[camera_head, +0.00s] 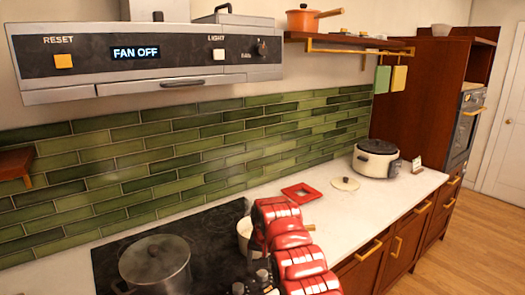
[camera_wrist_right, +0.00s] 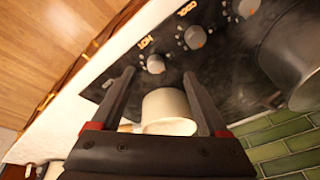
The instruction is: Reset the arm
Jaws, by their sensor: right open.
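My right arm (camera_head: 290,245), with red segments, reaches over the right edge of the black cooktop in the head view. My right gripper (camera_wrist_right: 160,74) is open in the wrist view, its two dark fingers spread apart. A cream pot (camera_wrist_right: 168,108) shows between and beyond the fingers. I cannot tell whether they touch it. The same pot (camera_head: 244,232) is partly hidden behind my arm in the head view. My left gripper is not in view.
A steel lidded pot (camera_head: 156,262) stands on the cooktop (camera_head: 215,225). The white counter (camera_head: 345,215) holds a red trivet (camera_head: 300,192), a cream lid (camera_head: 345,184) and a slow cooker (camera_head: 376,158). The range hood (camera_head: 150,62) reads "FAN OFF". Control knobs (camera_wrist_right: 194,37) line the cooktop's edge.

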